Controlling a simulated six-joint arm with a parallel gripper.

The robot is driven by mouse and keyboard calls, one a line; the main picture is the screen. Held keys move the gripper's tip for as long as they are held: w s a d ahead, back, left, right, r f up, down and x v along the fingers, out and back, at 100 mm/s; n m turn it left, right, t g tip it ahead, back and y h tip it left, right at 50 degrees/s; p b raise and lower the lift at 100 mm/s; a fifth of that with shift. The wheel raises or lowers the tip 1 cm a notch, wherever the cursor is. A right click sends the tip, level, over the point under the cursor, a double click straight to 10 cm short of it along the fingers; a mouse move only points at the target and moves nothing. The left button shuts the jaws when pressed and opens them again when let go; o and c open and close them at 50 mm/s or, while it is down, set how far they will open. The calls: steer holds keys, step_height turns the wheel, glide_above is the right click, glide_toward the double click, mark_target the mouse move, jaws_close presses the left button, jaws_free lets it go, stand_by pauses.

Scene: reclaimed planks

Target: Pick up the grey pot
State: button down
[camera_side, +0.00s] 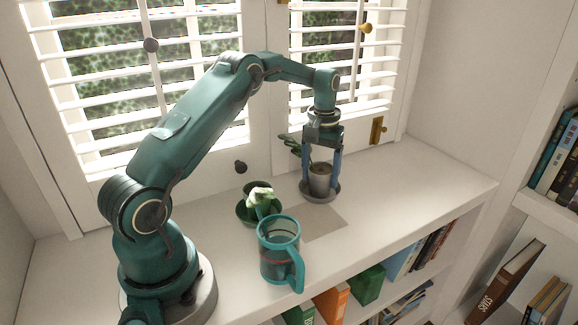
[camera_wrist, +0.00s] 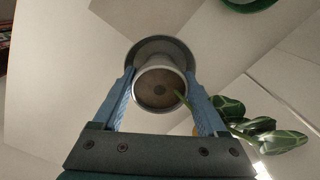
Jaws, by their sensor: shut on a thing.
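The grey pot (camera_side: 320,182) stands upright at the right part of the white sill, on a round grey saucer (camera_side: 320,197). Brown soil shows inside the pot (camera_wrist: 160,91) in the wrist view, and a green leafy plant (camera_wrist: 262,134) leans out of it to the right. My gripper (camera_side: 321,170) points down from above with its blue fingers on either side of the pot. It is shut on the pot. In the wrist view my gripper (camera_wrist: 160,98) has one finger against each side of the pot. I cannot tell whether the pot touches the saucer.
A green pot (camera_side: 246,212) with a pale plant (camera_side: 260,194) and a teal mug (camera_side: 280,250) stand left of the grey pot. A grey square (camera_side: 324,223) lies in front. Window blinds are behind; the sill's right end is clear.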

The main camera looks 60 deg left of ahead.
mark_target(324, 168)
steer(key=shift+r, duration=0.15)
step_height(324, 168, up, 10)
stand_by(0.6)
stand_by(0.4)
steer(key=shift+w, duration=0.1)
steer(key=shift+w+a+f+n, duration=0.1)
steer(key=shift+w+f+n, duration=0.05)
steer(key=shift+f+n, duration=0.3)
steer(key=shift+f, duration=0.2)
steer(key=shift+w+a+f+n, duration=0.1)
steer(key=shift+w+f+n, duration=0.1)
steer(key=shift+f+n, duration=0.4)
steer(key=shift+w+a+f+n, duration=0.1)
steer(key=shift+w+f+n, duration=0.2)
steer(key=shift+f, duration=0.45)
steer(key=shift+s+d+f+n, duration=0.1)
steer(key=shift+s+f+n, duration=0.15)
steer(key=shift+f, duration=0.25)
steer(key=shift+s+d+f+n, duration=0.15)
steer(key=shift+f+n, duration=0.15)
steer(key=shift+f, duration=0.2)
steer(key=shift+s+d+f, duration=0.1)
steer(key=shift+s+f, duration=0.2)
steer(key=shift+f, duration=0.1)
